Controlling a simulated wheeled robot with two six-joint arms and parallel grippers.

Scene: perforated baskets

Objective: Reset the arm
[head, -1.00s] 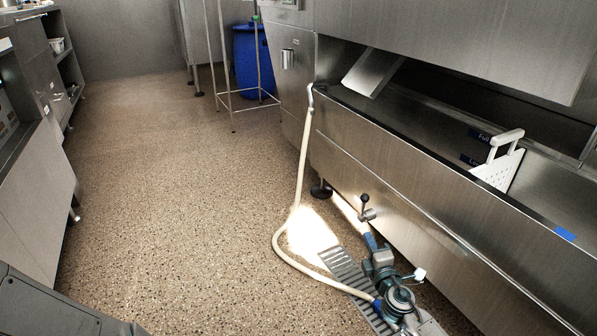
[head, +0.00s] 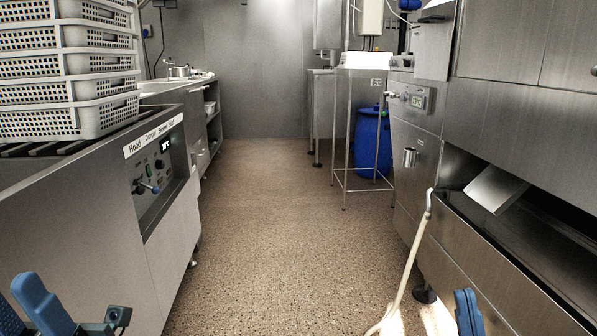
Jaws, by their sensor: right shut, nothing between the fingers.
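My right gripper (head: 467,300) shows at the bottom right of the head view. Its two blue fingers point up and lie together, shut with nothing between them. It is in front of the steel machine's lower front, near the pale hose. My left gripper (head: 22,300) is at the bottom left corner, with blue finger parts in view. The frame edge cuts it off, so I cannot tell how far its jaws are apart.
Perforated baskets (head: 68,75) are stacked on the left steel counter (head: 85,220). A steel machine (head: 450,270) with an open trough lines the right. A blue barrel (head: 372,143) stands behind. The floor aisle (head: 250,230) between is clear.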

